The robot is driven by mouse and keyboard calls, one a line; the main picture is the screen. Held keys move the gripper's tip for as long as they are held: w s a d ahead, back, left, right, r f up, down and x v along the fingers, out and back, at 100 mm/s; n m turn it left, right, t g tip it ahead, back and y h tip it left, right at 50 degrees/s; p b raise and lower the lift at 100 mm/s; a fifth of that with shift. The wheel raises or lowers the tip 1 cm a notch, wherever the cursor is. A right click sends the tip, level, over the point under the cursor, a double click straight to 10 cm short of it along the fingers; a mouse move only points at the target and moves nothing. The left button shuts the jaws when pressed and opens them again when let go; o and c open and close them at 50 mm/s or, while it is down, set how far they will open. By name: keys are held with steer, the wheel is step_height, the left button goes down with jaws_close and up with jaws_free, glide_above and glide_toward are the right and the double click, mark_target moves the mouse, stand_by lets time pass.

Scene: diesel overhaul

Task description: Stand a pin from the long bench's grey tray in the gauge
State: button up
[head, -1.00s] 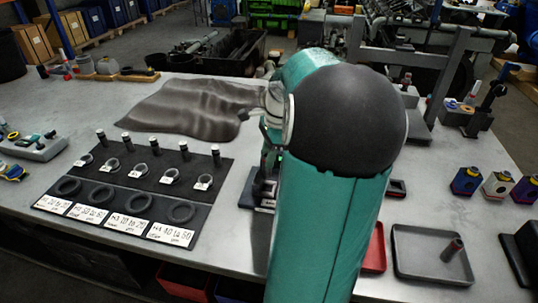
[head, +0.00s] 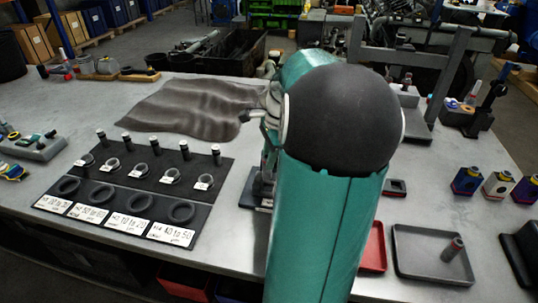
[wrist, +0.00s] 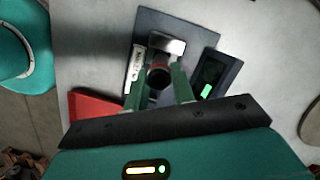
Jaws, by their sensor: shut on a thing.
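My gripper (wrist: 159,88) is shut on a pin (wrist: 159,74), whose dark reddish round end shows between the two green fingers. The pin is over or at the gauge (wrist: 165,46), a dark plate with a metal block and a white label. I cannot tell whether the pin touches the gauge. In the head view my arm hides the gripper and most of the gauge, whose base (head: 250,197) shows at the arm's left edge.
A small dark device with a green light (wrist: 208,76) lies right of the gauge in the wrist view. A red tray (head: 374,250) is beside the grey tray. A black board with rings and pegs (head: 130,188) lies left. A crumpled dark cloth (head: 190,108) lies behind it.

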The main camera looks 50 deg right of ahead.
steer(key=shift+f, duration=0.7)
steer(key=shift+f, duration=0.3)
steer(key=shift+f, duration=0.15)
stand_by(0.5)
steer(key=shift+f, duration=0.35)
steer(key=shift+f, duration=1.1)
stand_by(0.6)
steer(key=o, duration=1.5)
